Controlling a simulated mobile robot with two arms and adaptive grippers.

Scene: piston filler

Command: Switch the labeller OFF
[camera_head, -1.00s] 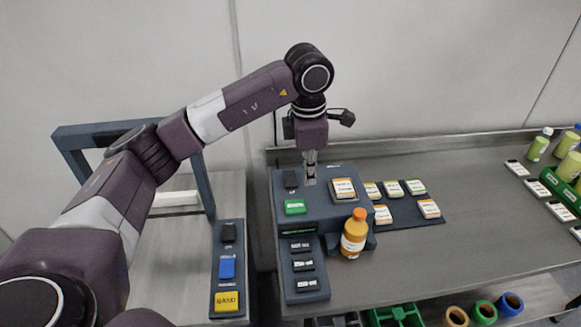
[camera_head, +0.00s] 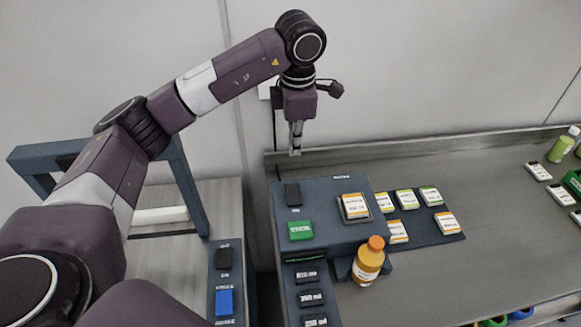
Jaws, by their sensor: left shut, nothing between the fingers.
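The labeller appears to be the dark blue-grey box (camera_head: 326,222) on the bench. A black rocker switch (camera_head: 292,194) sits at its back left, with a green button (camera_head: 300,230) in front of it. I cannot read which way the rocker is set. A label card (camera_head: 354,207) rests on the box's right side. My left gripper (camera_head: 295,152) is shut and empty, pointing down, above the box's back edge and apart from the switch. My right gripper is not in view.
An orange-capped bottle (camera_head: 369,262) stands at the box's front right. Size buttons (camera_head: 311,298) run down its front. Several label cards (camera_head: 407,199) lie to the right. A separate panel (camera_head: 226,272) with black and blue buttons is at left, beside a dark frame (camera_head: 190,192).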

